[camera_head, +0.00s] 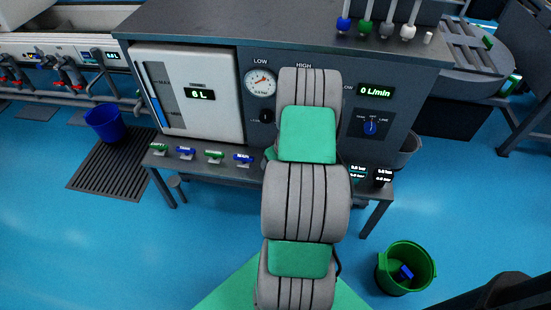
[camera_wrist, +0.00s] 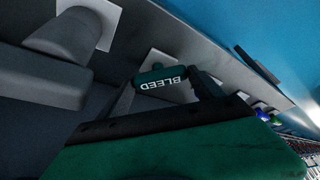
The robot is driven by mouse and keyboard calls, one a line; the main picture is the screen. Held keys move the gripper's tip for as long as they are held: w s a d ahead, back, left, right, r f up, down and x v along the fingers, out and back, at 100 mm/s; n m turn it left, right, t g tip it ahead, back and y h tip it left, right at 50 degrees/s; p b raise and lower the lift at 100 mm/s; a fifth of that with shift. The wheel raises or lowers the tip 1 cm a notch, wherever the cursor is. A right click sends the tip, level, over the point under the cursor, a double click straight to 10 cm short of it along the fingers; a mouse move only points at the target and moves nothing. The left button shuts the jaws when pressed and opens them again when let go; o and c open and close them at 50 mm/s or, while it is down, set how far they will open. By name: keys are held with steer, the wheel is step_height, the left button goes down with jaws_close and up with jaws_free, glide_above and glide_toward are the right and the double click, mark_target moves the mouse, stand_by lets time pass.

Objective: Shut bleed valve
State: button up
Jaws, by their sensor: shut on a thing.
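The bleed valve's green handle (camera_wrist: 161,83), marked BLEED in white, shows upside down in the middle of the wrist view. My gripper (camera_wrist: 165,90) has one dark finger on each side of the handle and is shut on it. In the head view my arm covers the gripper, and I cannot make out the bleed valve there. The handle's exact turn angle is hard to tell from the wrist view.
The grey test bench (camera_head: 300,60) has a panel with a pressure gauge (camera_head: 260,82), a 6 L display and a 0 L/min display. Other green and blue valve handles (camera_head: 214,155) line the front ledge.

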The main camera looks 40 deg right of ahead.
steer(key=m+h, duration=0.1)
steer(key=m, duration=0.3)
steer(key=shift+w+a+r+m+h, duration=0.1)
steer(key=shift+w+m+h, duration=0.05)
steer(key=shift+m+h, duration=0.2)
steer(key=shift+m+g+h, duration=0.65)
steer(key=shift+m+g, duration=0.15)
steer(key=shift+m, duration=1.15)
steer(key=o, duration=1.4)
steer(key=shift+c, duration=0.2)
steer(key=p+v, duration=0.2)
steer(key=v, duration=0.5)
steer(key=shift+a+r, duration=0.2)
steer(key=shift+r, duration=0.1)
